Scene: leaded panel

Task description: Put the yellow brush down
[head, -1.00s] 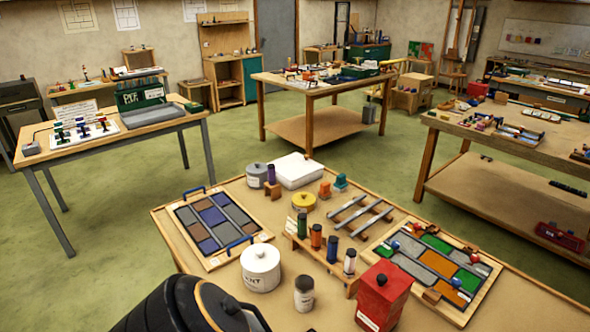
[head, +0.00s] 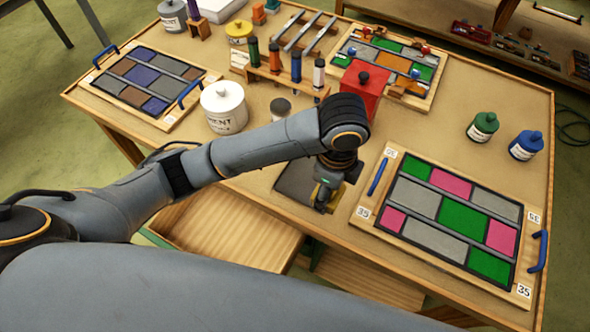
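My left gripper (head: 323,201) points down over the near edge area of the table, by a dark grey flat pad (head: 293,181). A small yellow piece, which looks like the yellow brush (head: 326,190), shows at its fingers, and the fingers appear shut on it. The gripper and arm hide most of it, and I cannot tell whether it touches the pad or the table. My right gripper is not in view.
A panel with pink, green and grey panes (head: 453,214) lies just right of the gripper. A red box (head: 358,90), a white cement pot (head: 223,108) and a dark-lidded jar (head: 281,107) stand behind. Green (head: 482,128) and blue (head: 525,146) bottles stand farther right. An open wooden drawer (head: 225,235) is below.

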